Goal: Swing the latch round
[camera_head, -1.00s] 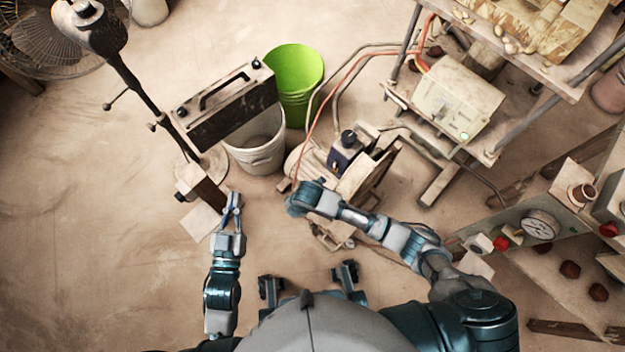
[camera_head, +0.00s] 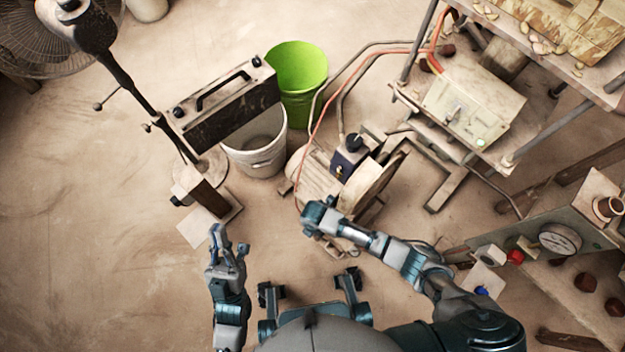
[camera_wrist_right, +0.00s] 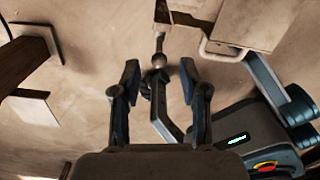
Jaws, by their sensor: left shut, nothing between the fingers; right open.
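In the right wrist view, a slim metal rod with a round knob and a bent lever (camera_wrist_right: 165,120), which looks like the latch, lies between the spread fingers of my right gripper (camera_wrist_right: 158,82). The fingers stand on either side of it; I cannot tell whether either one touches it. In the head view, my right gripper (camera_head: 318,214) is beside the lower front of the motor-driven machine (camera_head: 322,178), and its fingers and the latch are mostly hidden there. My left gripper (camera_head: 230,240) is shut and empty, above the floor below a pale flat plate (camera_head: 197,228).
A stand post (camera_head: 140,88) rises at left. A bench with a gauge (camera_head: 560,238) is at right. Hoses run behind the machine. The left floor is clear.

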